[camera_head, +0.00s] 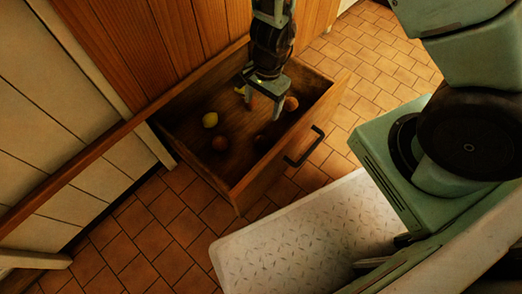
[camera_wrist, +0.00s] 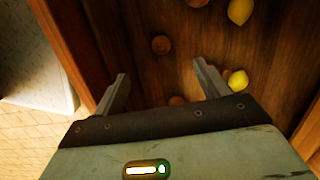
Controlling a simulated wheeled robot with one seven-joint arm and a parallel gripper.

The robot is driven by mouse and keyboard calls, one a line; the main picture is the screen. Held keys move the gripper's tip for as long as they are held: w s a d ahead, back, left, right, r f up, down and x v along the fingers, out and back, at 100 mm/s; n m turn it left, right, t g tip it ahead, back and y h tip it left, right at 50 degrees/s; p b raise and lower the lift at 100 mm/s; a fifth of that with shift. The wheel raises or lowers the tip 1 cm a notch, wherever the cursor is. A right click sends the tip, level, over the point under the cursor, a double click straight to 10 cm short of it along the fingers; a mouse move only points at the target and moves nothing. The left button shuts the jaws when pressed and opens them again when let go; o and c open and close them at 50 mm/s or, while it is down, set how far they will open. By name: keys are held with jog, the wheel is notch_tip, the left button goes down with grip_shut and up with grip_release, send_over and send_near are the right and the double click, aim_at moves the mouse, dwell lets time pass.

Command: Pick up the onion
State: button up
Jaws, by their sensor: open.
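My gripper (camera_head: 264,106) is open and empty, reaching down into the open wooden drawer (camera_head: 239,193). Its two fingers also show in the wrist view (camera_wrist: 160,73). Several small round brown items lie on the drawer floor; I cannot tell which is the onion. In the wrist view one brown round item (camera_wrist: 161,45) lies just beyond the fingertips, between their lines. Another brown item (camera_wrist: 177,100) lies between the fingers, partly hidden by the gripper body.
Two lemons (camera_wrist: 240,11) (camera_wrist: 238,80) show at the right in the wrist view. The drawer walls surround the gripper; the front has a dark handle (camera_head: 304,147).

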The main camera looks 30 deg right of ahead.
jog(key=b, duration=0.2)
send_near(261, 136)
jog(key=shift+m, duration=0.4)
jog(key=f+b, duration=0.4)
jog(key=a+f+b, duration=0.1)
jog(key=f+b, duration=0.1)
jog(key=b, duration=0.1)
jog(key=shift+s+f, duration=0.1)
jog(key=shift+s, duration=0.25)
jog(key=shift+w+a+f+b, duration=0.1)
jog(key=shift+a+f+b, duration=0.05)
jog(key=shift+f+b, duration=1.15)
jog(key=shift+a+f+b, duration=0.2)
jog(key=shift+f+b, duration=0.6)
jog(key=shift+f, duration=0.9)
jog(key=shift+r, duration=0.1)
jog(key=c, duration=1.1)
notch_tip(261, 136, up, 10)
jog(key=p, duration=0.7)
